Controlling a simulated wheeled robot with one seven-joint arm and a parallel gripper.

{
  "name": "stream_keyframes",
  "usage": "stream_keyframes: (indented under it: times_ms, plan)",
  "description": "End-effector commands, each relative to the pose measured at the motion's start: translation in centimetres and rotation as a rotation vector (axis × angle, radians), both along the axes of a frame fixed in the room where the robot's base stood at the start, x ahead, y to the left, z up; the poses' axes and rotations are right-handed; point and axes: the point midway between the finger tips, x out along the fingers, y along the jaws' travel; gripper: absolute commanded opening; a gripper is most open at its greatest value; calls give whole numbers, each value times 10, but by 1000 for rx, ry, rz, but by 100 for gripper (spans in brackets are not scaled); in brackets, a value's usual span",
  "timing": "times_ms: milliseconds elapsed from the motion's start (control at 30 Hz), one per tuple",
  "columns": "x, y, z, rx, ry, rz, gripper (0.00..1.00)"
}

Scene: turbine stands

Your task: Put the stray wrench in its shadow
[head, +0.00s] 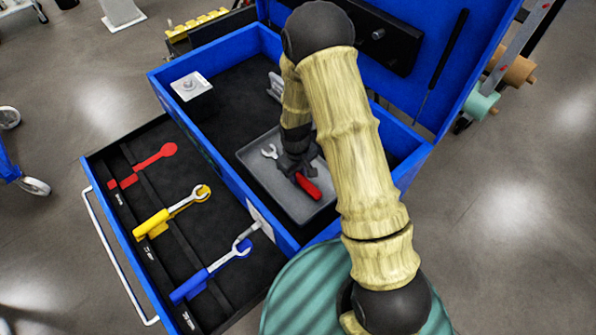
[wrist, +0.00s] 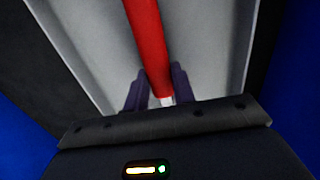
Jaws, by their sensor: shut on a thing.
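The stray wrench (head: 308,186) has a red handle and a silver open end (head: 269,151). It lies in or just above a grey tray inside the blue chest. My gripper (head: 298,165) is shut on it, with fingers on both sides near where the red handle meets the metal. In the wrist view the red handle (wrist: 147,40) runs up from between my fingers (wrist: 158,90). The red wrench-shaped shadow (head: 148,164) shows bare in the open drawer. A yellow wrench (head: 172,213) and a blue wrench (head: 210,270) lie in the drawer below it.
The grey tray (head: 253,169) has raised walls around my gripper. The blue chest wall (head: 215,140) stands between tray and drawer (head: 110,160). The raised lid (head: 480,40) is behind my arm.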

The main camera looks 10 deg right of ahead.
Motion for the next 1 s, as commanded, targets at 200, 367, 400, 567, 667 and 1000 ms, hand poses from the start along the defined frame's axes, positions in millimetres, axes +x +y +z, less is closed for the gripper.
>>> stream_keyframes:
  times_ms: [200,367,400,567,667,1000]
  plan:
    - [0,0,0,0,-1,0,0]
    - [0,0,-4,0,-1,0,0]
    - [0,0,-3,0,-1,0,33]
    - [0,0,-3,1,-1,0,47]
    - [0,0,-3,1,-1,0,47]
    - [2,0,10,1,-3,-1,47]
